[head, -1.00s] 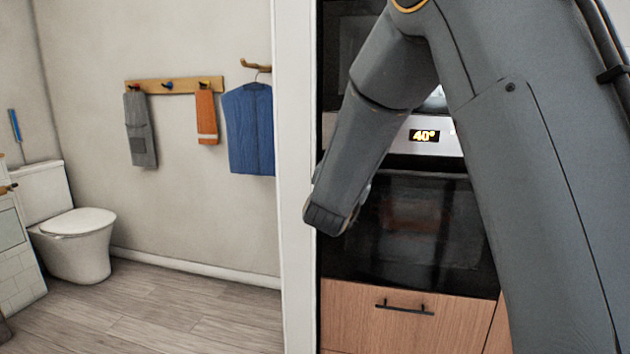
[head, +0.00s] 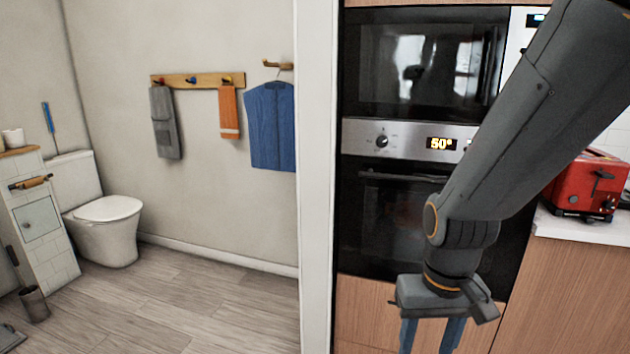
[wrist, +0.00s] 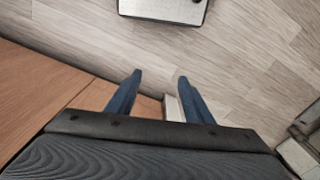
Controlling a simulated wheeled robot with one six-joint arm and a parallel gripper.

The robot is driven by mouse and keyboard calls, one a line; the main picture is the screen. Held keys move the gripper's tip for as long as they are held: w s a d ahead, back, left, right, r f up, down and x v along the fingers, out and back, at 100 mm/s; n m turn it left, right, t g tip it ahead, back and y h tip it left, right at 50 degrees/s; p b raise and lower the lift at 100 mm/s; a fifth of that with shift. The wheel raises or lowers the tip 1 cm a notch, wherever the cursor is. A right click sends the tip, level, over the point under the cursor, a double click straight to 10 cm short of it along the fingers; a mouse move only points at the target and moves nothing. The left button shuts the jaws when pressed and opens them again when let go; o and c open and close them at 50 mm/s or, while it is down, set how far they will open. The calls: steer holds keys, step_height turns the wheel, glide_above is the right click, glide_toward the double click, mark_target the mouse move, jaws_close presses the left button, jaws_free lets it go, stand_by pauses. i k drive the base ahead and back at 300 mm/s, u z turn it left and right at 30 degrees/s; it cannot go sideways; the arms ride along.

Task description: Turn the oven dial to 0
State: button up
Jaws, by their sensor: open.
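The oven (head: 385,215) is built into a tall wood cabinet, with a steel control panel (head: 362,138) above its dark glass door. The left oven dial (head: 382,141) is a dark round knob on that panel. The lit display (head: 441,144) beside it reads 50°. The right part of the panel is partly hidden by my arm. My gripper (head: 430,345) points down in front of the drawer below the oven, well below the dial and apart from it. In the wrist view its two blue fingers (wrist: 157,90) are spread, with nothing between them.
A microwave (head: 425,60) sits above the oven. A red toaster (head: 583,185) stands on the white counter at right. A white wall edge (head: 315,180) borders the oven on the left. A toilet (head: 105,225) and hanging clothes stand further left.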

mark_target(382, 140)
steer(key=u, duration=1.65)
steer(key=k, duration=0.7)
steer(key=z, duration=1.75)
